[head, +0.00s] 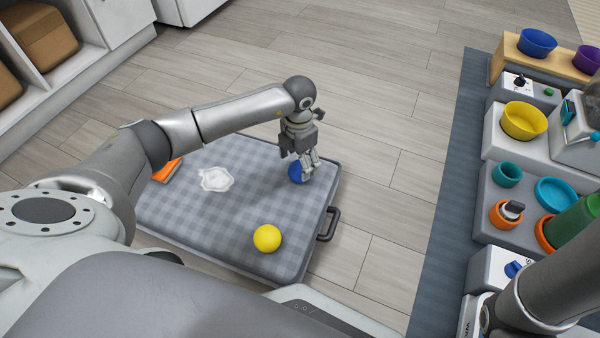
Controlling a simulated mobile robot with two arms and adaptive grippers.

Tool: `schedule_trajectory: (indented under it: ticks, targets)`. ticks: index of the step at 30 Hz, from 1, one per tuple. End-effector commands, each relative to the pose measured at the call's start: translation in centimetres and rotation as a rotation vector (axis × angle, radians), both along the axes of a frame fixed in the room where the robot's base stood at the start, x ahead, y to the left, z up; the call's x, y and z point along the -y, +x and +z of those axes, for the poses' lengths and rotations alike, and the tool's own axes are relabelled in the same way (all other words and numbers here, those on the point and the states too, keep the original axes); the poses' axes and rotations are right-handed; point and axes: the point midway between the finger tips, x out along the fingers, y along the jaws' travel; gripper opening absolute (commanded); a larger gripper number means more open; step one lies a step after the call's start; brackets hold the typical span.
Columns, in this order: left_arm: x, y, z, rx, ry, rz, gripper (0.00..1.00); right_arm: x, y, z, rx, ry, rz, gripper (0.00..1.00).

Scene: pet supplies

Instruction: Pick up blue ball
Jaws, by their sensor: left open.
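The blue ball (294,172) lies on the grey checked cushion (190,205), near its far right part. My left gripper (308,172) points down at the ball, with its fingers at the ball's right side and partly in front of it. The gripper is open. Whether a finger touches the ball I cannot tell. The fingers hide part of the ball. My right arm comes in at the lower right, and its gripper is not in view.
On the cushion are a yellow ball (267,238), a white crumpled patch (216,179) and an orange item (167,170). A dark handle (329,224) sticks out at the right. Bowls, including a yellow bowl (523,121), stand at the right. The floor beyond is clear.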

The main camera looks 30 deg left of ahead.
Motion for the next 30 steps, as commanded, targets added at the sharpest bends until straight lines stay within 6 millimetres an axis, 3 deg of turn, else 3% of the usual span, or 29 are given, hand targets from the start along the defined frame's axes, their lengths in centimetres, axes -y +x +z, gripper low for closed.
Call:
schedule_trajectory:
  ticks: [12,22,30]
  targets:
    - [0.2,0.2,-4.6,-0.001,-0.001,-0.001,0.73,0.0,0.0,-4.5,0.000,0.000,0.000,0.32]
    - [0.2,0.2,-4.8,0.000,-0.001,-0.001,0.73,0.0,0.0,-4.6,-0.001,-0.001,0.001,0.32]
    - [0.2,0.2,-4.8,0.000,-0.001,0.000,0.39,0.0,0.0,-4.6,-0.001,0.000,0.000,0.32]
